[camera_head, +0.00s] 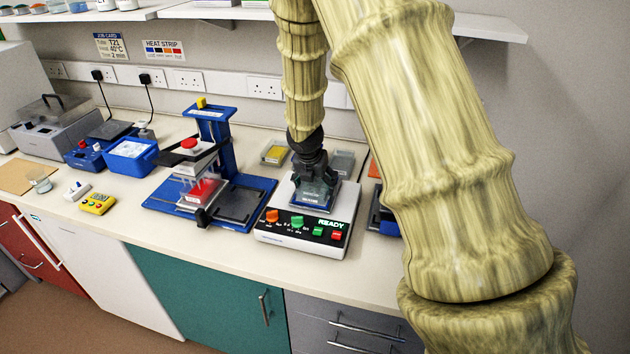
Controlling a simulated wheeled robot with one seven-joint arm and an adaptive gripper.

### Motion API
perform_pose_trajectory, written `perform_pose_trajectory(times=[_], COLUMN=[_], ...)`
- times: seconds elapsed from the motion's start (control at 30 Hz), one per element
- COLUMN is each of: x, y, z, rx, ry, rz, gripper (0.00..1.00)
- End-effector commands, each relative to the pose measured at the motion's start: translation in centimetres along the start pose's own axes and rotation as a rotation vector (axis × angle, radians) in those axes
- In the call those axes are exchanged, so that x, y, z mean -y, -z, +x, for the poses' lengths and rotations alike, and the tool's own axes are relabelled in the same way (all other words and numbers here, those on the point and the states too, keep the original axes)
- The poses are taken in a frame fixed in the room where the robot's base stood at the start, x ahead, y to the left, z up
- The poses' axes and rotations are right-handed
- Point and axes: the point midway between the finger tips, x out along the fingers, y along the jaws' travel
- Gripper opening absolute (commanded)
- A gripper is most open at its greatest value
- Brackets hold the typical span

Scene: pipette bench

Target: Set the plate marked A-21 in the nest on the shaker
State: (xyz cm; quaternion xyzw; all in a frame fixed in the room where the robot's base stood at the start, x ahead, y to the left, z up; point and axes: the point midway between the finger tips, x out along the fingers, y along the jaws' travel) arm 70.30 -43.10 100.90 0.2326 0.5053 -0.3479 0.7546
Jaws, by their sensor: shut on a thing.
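My gripper (313,182) points down over the shaker's top and is shut on a dark bluish plate (314,197). The plate is at the nest area on the shaker's top. I cannot tell whether it rests in the nest or is held just above it. The plate's marking is too small to read. My gripper hides its far part, and the nest is mostly hidden.
A blue press-like stand (212,127) with a red block stands left of the shaker. A yellow-topped plate (274,154) and a grey plate (344,162) lie behind it. A blue device (380,214) stands close on the right, partly behind my arm. A shelf (490,27) hangs above.

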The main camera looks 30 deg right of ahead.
Motion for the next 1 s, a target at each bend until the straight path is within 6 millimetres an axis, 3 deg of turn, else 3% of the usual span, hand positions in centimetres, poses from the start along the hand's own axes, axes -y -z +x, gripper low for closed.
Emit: perform_pose_trajectory(times=[0.47, 0.5, 0.6, 1.0], x=[0.03, 0.03, 0.03, 0.02], y=[0.21, 0.21, 0.20, 0.13], z=[0.49, 0.49, 0.46, 0.32], rx=[0.000, 0.000, 0.000, 0.000], ry=[0.001, 0.001, 0.000, 0.000], rz=[0.000, 0.000, 0.001, 0.001], gripper=[0.52, 0.80, 0.97, 0.97])
